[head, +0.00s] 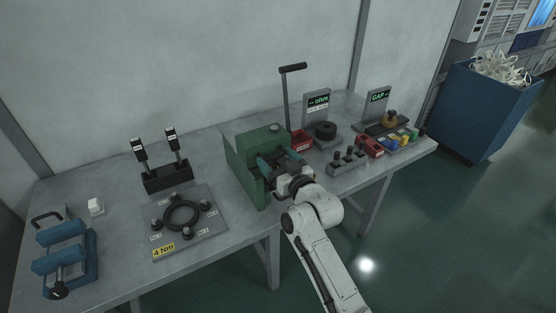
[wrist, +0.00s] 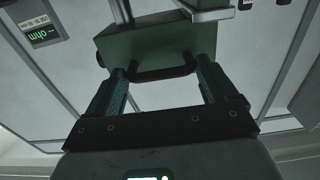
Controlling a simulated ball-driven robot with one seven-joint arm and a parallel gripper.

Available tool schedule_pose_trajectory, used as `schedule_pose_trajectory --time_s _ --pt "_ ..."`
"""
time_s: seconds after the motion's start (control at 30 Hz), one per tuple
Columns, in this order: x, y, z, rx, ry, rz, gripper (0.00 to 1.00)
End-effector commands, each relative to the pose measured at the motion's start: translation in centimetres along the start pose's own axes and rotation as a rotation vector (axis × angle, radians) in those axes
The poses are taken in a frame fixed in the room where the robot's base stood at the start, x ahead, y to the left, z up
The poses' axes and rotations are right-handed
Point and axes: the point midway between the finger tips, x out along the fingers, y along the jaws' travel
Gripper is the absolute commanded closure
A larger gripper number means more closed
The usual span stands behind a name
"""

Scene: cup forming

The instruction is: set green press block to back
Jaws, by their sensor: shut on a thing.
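The green press (head: 245,166) stands on the table near its middle, a lever with a black grip rising behind it. My gripper (head: 280,162) reaches to the press's right side, and its teal fingers overlap the press there. In the wrist view a green block (wrist: 150,47) with a dark handle (wrist: 165,72) lies just beyond the fingers. The fingers of my gripper (wrist: 162,80) stand at both ends of this handle and are shut on it. The inside of the press and most of the block are hidden in the head view by my gripper and the housing.
To the left are a plate with a black ring (head: 181,215), a black holder (head: 167,177) and a blue clamp (head: 66,258). To the right are a red box (head: 300,141), a black roll (head: 325,130) and a peg rack (head: 347,161). The table's front edge is close below.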

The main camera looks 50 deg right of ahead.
Motion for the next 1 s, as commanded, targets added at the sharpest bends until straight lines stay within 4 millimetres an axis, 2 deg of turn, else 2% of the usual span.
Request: schedule_pose_trajectory --time_s 0.03,0.17,0.37,0.8,1.0 --pt "0.0 0.2 0.0 -0.001 0.000 0.003 0.56" --pt "-0.1 0.2 0.0 -0.001 0.000 0.004 0.69" --pt "1.0 0.2 0.2 -0.002 0.002 0.004 0.69" --pt "9.7 0.3 0.6 -0.002 0.003 0.006 0.69" --pt "12.5 0.3 0.5 -0.001 0.001 0.005 0.69"
